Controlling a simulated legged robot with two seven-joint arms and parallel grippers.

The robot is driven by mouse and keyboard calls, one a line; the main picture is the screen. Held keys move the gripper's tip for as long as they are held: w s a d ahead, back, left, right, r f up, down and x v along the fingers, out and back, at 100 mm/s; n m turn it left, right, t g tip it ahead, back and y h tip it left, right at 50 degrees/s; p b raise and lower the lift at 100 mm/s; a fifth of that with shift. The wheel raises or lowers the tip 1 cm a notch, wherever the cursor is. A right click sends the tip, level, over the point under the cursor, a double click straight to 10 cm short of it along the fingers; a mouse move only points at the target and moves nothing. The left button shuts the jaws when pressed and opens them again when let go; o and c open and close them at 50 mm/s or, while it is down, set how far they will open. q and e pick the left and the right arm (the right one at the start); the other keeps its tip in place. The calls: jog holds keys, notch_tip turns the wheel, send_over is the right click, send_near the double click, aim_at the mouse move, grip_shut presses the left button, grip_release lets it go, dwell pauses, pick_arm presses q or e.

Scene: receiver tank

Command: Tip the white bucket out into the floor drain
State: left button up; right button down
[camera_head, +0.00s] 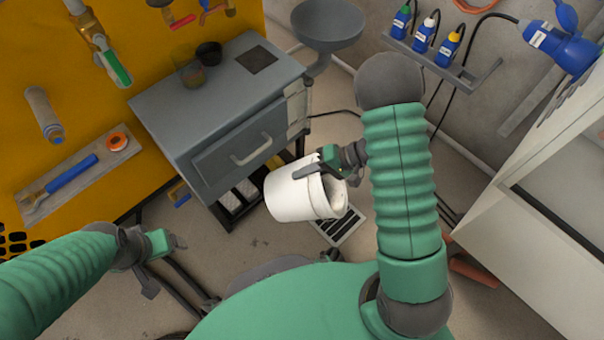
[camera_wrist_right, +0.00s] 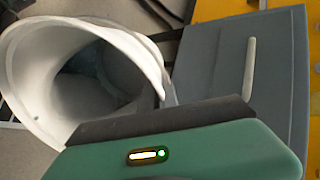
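The white bucket (camera_head: 293,195) hangs in the air in front of the grey cabinet, tilted with its mouth toward the right in the head view. In the right wrist view its mouth (camera_wrist_right: 85,85) faces the camera; the inside is shadowed and I cannot tell whether anything is in it. My right gripper (camera_head: 318,168) is shut on the bucket at its rim, with a dark finger across the edge. The floor drain (camera_head: 342,226), a slotted grate, lies below and right of the bucket, partly hidden by it. My left gripper (camera_head: 160,262) is open and empty at lower left.
The grey cabinet (camera_head: 225,100) with a drawer stands behind the bucket, carrying two small cups (camera_head: 208,54). A grey bowl-shaped basin (camera_head: 327,22) is behind it. A pale cabinet (camera_head: 545,210) bounds the right. Cables cross the floor.

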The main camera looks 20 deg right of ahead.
jog(key=shift+s+d+r+t+y+b, duration=0.15)
jog(key=shift+s+d+r+y+b, duration=0.05)
jog(key=shift+d+r+y+b, duration=0.35)
jog(key=shift+s+d+r+t+y+b, duration=0.2)
jog(key=shift+d+r+y+b, duration=0.15)
jog(key=shift+d, duration=0.25)
jog(key=shift+s+d+r, duration=0.15)
jog(key=shift+d+r, duration=0.05)
jog(key=shift+r, duration=0.05)
jog(key=shift+s+d+y+b, duration=0.15)
jog(key=shift+d+y+b, duration=0.35)
jog(key=shift+b, duration=0.1)
jog(key=shift+s+d+r+t+y+b, duration=0.3)
jog(key=shift+d+r+y+b, duration=0.15)
jog(key=shift+d, duration=0.15)
jog(key=shift+s+d+r+t+y+b, duration=0.25)
jog(key=shift+d+r+y+b, duration=0.15)
jog(key=shift+d, duration=0.15)
